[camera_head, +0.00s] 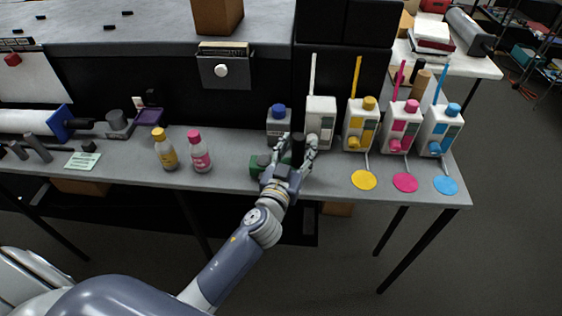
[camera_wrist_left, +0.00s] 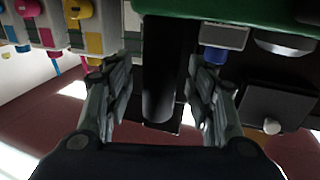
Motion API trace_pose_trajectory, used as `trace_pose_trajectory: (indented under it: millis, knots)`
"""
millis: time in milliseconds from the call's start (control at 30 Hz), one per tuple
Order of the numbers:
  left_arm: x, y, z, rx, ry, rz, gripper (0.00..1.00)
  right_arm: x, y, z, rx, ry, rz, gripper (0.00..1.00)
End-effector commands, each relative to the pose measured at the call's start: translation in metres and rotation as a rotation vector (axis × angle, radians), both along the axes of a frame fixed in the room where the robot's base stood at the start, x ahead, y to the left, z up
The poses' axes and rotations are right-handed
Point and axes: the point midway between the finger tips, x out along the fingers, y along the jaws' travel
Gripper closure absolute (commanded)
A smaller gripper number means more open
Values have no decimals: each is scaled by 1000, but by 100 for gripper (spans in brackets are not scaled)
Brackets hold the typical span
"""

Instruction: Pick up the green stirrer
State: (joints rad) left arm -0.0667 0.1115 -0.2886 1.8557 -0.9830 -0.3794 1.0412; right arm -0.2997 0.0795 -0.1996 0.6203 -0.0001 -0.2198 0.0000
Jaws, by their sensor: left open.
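The green stirrer (camera_head: 258,165) sits on the grey bench near its front edge, partly hidden behind my left gripper. Its green body (camera_wrist_left: 230,10) shows along the top edge of the left wrist view. My left gripper (camera_head: 298,148) is open over the stirrer. A dark upright cylinder (camera_wrist_left: 160,75) stands between its fingers, with a gap visible on the right side in the wrist view. I cannot tell whether the cylinder is part of the stirrer or whether the left finger touches it. My right gripper is not in view.
Yellow (camera_head: 360,130), magenta (camera_head: 402,130) and blue (camera_head: 440,132) dispensers stand to the right. A yellow bottle (camera_head: 165,152) and a pink bottle (camera_head: 199,155) stand left, with clear bench between.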

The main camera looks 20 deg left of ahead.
Motion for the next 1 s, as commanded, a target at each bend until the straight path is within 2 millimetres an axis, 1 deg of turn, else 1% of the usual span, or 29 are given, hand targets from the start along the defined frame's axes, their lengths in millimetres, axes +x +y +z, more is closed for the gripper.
trace_pose_trajectory:
  millis: [100, 267, 300, 467, 500, 533, 867, 1000]
  knots:
    - [4, 0, 0, 0, 0, -1, 49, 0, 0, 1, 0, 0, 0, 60]
    - [4, 0, 0, 0, 0, -1, 49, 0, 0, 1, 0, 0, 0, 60]
    - [4, 0, 0, 0, 0, -1, 52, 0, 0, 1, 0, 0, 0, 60]
    - [4, 0, 0, 0, 0, -1, 88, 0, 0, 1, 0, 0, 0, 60]
    - [4, 0, 0, 1, 0, -1, 97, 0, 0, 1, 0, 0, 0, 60]
    - [4, 0, 0, 1, 0, -1, 100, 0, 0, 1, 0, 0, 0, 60]
    - [4, 0, 1, 1, -2, -1, 100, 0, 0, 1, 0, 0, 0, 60]
    - [4, 0, 6, 2, -4, -1, 100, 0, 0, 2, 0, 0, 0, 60]
